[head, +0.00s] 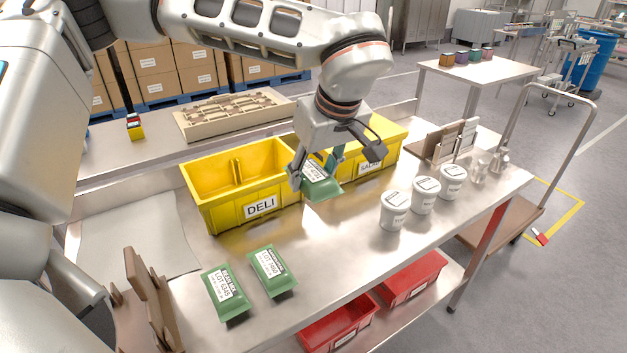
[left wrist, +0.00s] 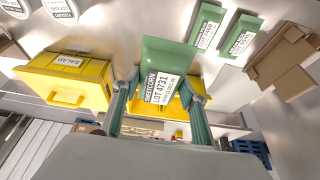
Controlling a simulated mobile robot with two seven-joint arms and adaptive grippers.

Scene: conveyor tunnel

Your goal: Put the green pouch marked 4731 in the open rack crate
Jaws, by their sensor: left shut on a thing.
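My left gripper (head: 316,172) is shut on a green pouch (head: 322,190) in front of the gap between two yellow crates. In the left wrist view the pouch's label (left wrist: 164,88) reads LOT 4731, with a finger at each side. The pouch is tilted and appears held above the table. The yellow DELI crate (head: 222,216) is open, with a divider inside. My right gripper is not in view.
Two other green pouches (head: 225,291) (head: 272,270) lie on the metal table at the front. White tubs (head: 394,212) stand to the right. Red crates (head: 410,281) (head: 338,325) sit on the shelf below. Bare table (head: 325,235) lies between pouches and tubs.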

